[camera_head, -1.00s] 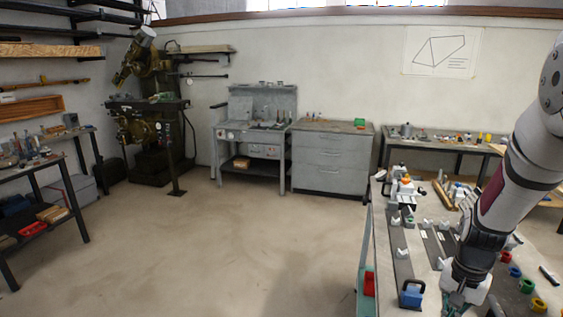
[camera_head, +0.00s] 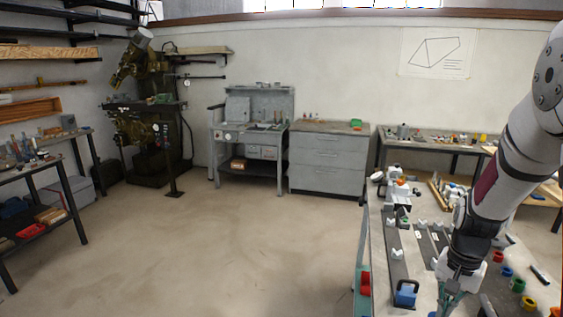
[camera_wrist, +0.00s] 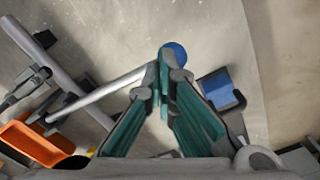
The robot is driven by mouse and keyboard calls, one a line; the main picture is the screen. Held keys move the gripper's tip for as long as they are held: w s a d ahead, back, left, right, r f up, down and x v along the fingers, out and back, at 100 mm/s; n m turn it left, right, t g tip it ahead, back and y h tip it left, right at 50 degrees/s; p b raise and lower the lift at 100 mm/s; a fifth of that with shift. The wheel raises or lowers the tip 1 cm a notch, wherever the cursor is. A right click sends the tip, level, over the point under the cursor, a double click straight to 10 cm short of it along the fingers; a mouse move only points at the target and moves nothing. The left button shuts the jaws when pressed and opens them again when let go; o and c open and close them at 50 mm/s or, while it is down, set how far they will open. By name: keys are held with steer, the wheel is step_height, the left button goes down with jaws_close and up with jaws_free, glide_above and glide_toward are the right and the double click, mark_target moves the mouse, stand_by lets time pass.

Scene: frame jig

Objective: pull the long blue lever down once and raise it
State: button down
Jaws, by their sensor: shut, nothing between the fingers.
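The long blue lever shows in the wrist view as a pale grey rod with a round blue knob (camera_wrist: 173,52) at its end. The rod runs from a dark mount at the left up to the knob. My gripper (camera_wrist: 164,75) is shut and empty, its fingertips together just below the knob in the picture and overlapping the rod's end. I cannot tell whether they touch it. In the head view my gripper (camera_head: 446,304) hangs over the bench at the lower right, and the lever cannot be made out there.
A blue block in a dark holder (camera_wrist: 220,90) lies right of the fingers. An orange bin (camera_wrist: 36,142) is at the lower left. The bench (camera_head: 376,228) holds rails, clamps and coloured rings (camera_head: 517,285). The floor (camera_head: 200,255) left of the bench is clear.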

step_height(320, 180, up, 11)
steer(key=p, duration=0.3)
steer(key=shift+f+p, duration=0.15)
steer(key=shift+p, duration=0.2)
stand_by(0.5)
steer(key=s+a+r+n+t, duration=0.35)
steer(key=s+a+r, duration=0.45)
steer(key=a+r, duration=0.4)
steer(key=s+a+r+n+t, duration=0.1)
steer(key=s+a+r+n, duration=0.1)
steer(key=s, duration=0.5)
steer(key=s+a+r+n+t, duration=0.1)
steer(key=s+a+r+n, duration=0.2)
steer(key=s, duration=0.4)
steer(key=shift+a+r+n, duration=0.15)
steer(key=shift+a+n, duration=0.2)
steer(key=shift+a, duration=0.2)
